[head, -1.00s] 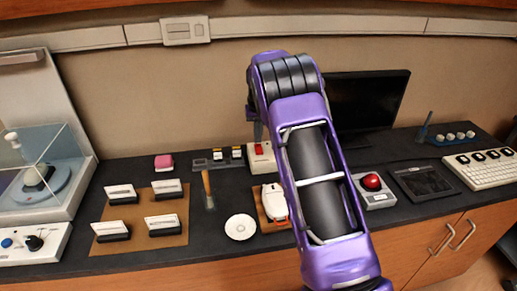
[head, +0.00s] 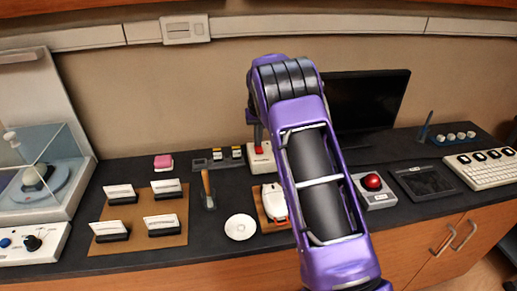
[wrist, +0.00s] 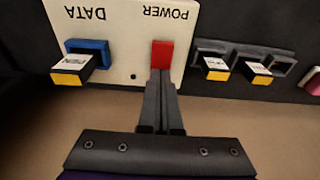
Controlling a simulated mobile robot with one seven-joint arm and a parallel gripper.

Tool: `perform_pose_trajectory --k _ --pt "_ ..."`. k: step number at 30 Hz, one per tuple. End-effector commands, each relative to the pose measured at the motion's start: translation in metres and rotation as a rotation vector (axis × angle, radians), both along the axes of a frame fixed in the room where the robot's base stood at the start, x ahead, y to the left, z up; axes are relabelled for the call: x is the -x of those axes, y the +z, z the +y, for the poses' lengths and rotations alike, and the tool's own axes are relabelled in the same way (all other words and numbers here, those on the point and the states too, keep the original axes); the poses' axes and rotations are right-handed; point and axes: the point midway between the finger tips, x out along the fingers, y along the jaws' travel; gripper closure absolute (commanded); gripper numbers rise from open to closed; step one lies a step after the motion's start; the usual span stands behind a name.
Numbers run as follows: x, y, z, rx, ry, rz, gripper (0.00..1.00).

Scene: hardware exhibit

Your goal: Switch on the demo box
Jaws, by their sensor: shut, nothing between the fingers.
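The demo box is a small white box (head: 262,165) at the back of the counter, partly hidden by my purple arm. In the wrist view the white box (wrist: 122,30) appears upside down, with POWER and DATA labels. A red switch (wrist: 162,53) sits by the POWER label, and a blue port with a yellow-tipped plug (wrist: 75,68) by DATA. My gripper (wrist: 161,72) is shut and empty, its fingertips at the near edge of the red switch. I cannot tell whether they press on it. In the head view the fingers come down over the red switch (head: 259,150).
A dark strip with ports and yellow-tipped plugs (head: 218,157) lies left of the box. A monitor (head: 370,100) stands to the right.

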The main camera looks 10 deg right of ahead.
Motion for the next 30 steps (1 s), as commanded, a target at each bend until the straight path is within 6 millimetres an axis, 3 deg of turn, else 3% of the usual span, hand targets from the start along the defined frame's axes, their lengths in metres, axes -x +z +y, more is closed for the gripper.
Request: perform_pose_trajectory --k 7,30 --pt "0.001 0.004 0.000 0.000 0.000 0.004 1.00" --pt "0.001 0.066 0.000 0.000 0.000 0.003 1.00"
